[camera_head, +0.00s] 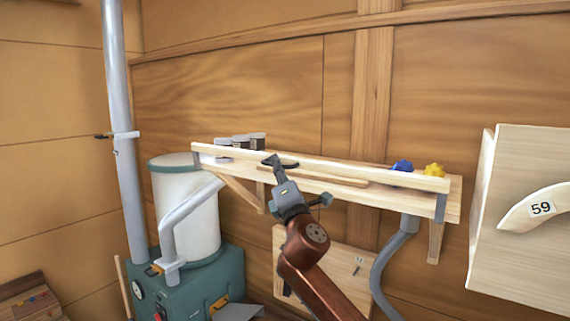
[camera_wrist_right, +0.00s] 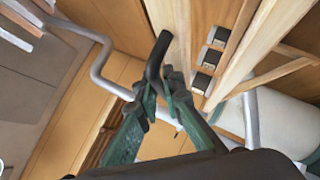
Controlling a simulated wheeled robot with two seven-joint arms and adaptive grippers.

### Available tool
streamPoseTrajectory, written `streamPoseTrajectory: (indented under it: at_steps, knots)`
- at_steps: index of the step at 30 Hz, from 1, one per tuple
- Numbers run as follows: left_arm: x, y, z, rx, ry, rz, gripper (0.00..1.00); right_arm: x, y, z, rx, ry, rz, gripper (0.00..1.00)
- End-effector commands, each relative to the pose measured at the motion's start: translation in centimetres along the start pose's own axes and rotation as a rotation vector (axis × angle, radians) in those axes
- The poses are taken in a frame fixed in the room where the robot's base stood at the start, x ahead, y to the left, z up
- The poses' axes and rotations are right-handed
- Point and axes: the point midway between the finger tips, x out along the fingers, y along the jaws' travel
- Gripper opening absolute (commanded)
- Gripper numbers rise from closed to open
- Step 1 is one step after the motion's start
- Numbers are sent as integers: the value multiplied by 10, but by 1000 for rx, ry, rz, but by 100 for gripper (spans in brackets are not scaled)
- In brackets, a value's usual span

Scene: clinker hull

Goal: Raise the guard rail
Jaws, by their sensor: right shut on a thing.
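The guard rail (camera_head: 345,172) is a long pale wooden bar along the front of a wall shelf (camera_head: 330,188). It stands above the shelf's front edge with a gap between them, and a grey metal piece shows at each end. A black handle (camera_wrist_right: 158,58) is on the rail. My right gripper (camera_head: 276,166) reaches up from below and is shut on this handle, left of the rail's middle. In the right wrist view its green fingers (camera_wrist_right: 160,92) close around the handle. My left gripper is not in view.
Several dark jars (camera_head: 241,142) with pale lids stand at the shelf's left end, and blue (camera_head: 402,166) and yellow (camera_head: 434,170) items at its right end. A white cylinder (camera_head: 187,215) with a grey pipe stands at left.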

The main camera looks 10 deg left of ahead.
Motion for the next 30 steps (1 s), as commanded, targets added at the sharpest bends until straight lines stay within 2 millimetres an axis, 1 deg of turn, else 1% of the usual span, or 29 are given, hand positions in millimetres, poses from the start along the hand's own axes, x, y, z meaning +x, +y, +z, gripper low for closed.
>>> streamPoseTrajectory:
  at_steps: [1, 6, 20, 21, 28, 30]
  knots:
    - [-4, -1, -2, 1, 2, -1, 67, 1, 6, 0, 11, 2, -7, 0]
    - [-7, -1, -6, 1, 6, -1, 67, -1, 8, -4, 39, 7, -32, 0]
    - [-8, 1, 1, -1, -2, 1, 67, -4, 4, 2, 45, 1, -45, 0]
    - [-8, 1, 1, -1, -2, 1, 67, -4, 4, 2, 44, 0, -45, 9]
    - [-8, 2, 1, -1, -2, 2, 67, -4, 3, 2, 44, 0, -46, 24]
    - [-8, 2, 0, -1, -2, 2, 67, -4, 3, 2, 44, -1, -47, 25]
